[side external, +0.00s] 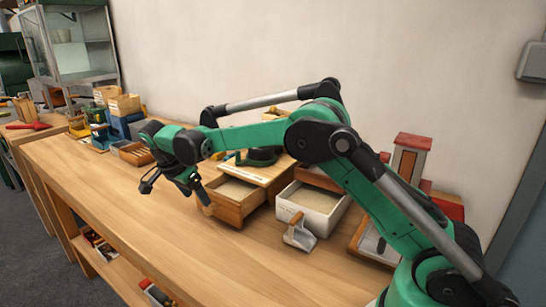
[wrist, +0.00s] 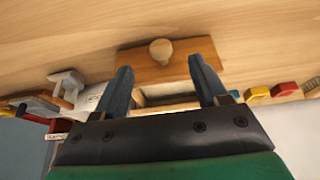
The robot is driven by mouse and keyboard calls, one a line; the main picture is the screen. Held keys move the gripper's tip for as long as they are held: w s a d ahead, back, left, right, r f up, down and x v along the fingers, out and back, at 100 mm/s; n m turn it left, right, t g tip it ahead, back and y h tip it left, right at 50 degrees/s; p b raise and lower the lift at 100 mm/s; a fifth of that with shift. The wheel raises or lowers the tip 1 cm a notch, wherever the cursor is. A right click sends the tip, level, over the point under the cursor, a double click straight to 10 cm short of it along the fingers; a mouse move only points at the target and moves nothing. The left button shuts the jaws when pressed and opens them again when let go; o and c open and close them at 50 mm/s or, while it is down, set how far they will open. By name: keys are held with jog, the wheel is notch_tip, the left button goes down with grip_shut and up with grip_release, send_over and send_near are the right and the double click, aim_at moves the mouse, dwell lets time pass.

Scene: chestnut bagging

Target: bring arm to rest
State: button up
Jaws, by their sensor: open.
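My gripper (side external: 177,192) is open and empty above the wooden table, its fingers apart and pointing down. In the wrist view my gripper (wrist: 160,70) shows two dark fingers with nothing held between them. A wooden drawer (side external: 228,207) stands pulled out of a small wooden cabinet just right of the gripper. The drawer's front (wrist: 178,62) and round knob (wrist: 160,50) lie between and beyond the fingertips in the wrist view. I cannot tell whether a finger touches the drawer. No chestnuts or bag can be made out.
A white open box (side external: 312,207) stands right of the drawer, with a metal scoop (side external: 300,236) before it. A red-topped block (side external: 411,155) stands near the wall. Small bins (side external: 124,104) and a glass cabinet (side external: 70,45) are at the far left. The front table surface (side external: 165,235) is clear.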

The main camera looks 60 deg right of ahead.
jog(key=s+r+n+t+y, duration=0.2)
jog(key=s+r+n+t, duration=0.1)
jog(key=s+r+n, duration=0.55)
jog(key=s+a+f+n+t+y, duration=0.1)
jog(key=s+n+t, duration=0.1)
jog(key=s+n, duration=0.2)
jog(key=s+a+f+n+t+y, duration=0.1)
jog(key=s+f+n+t, duration=0.1)
jog(key=s+n, duration=0.3)
jog(key=shift+s+a+f, duration=0.15)
jog(key=shift+s+a, duration=0.15)
jog(key=shift+s, duration=0.6)
